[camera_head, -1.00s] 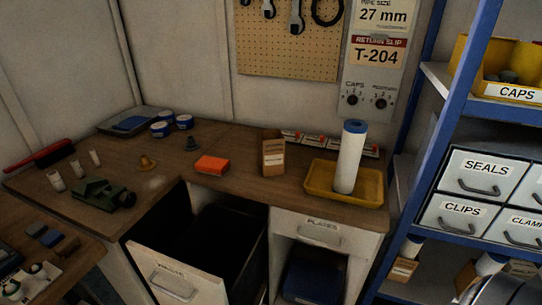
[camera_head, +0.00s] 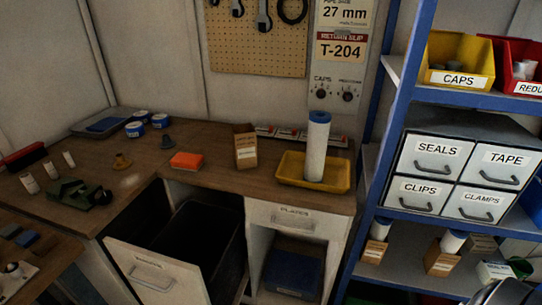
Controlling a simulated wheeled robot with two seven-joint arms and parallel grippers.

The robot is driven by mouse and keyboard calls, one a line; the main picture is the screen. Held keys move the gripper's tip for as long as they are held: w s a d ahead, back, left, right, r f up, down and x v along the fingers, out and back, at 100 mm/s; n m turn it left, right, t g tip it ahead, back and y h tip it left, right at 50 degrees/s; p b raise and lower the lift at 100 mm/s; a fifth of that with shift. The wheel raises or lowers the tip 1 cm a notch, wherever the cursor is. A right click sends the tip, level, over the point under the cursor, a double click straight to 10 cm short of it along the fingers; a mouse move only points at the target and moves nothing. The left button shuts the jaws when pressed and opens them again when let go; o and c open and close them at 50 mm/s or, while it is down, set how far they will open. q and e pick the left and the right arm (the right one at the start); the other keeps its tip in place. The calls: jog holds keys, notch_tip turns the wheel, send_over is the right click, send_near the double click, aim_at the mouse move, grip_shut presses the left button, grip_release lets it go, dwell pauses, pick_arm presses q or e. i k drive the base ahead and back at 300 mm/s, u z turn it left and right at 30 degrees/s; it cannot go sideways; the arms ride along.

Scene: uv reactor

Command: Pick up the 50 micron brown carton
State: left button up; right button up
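A brown carton (camera_head: 246,151) with a pale label stands upright on the wooden bench, left of the yellow tray. On the lower shelf of the blue rack stand more brown cartons: one at the left (camera_head: 375,251) and one in the middle (camera_head: 440,262), each with a white cylinder showing at its top, and another farther back (camera_head: 483,243). The carton labels are too small to read, so I cannot tell which is 50 micron. Neither gripper is in view. A dark, shiny rounded part at the bottom right corner may be my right arm.
A yellow tray (camera_head: 335,184) holds an upright white cartridge (camera_head: 316,150) with a blue cap. An open drawer (camera_head: 160,268) juts out below the bench.

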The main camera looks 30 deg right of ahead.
aim_at(243, 137)
jog(key=z, duration=0.45)
jog(key=k, duration=1.15)
jog(key=z, duration=1)
jog(key=i, duration=0.55)
jog(key=z, duration=0.85)
jog(key=i, duration=0.85)
jog(key=u, duration=0.75)
jog(key=i, duration=0.6)
jog(key=u, duration=0.65)
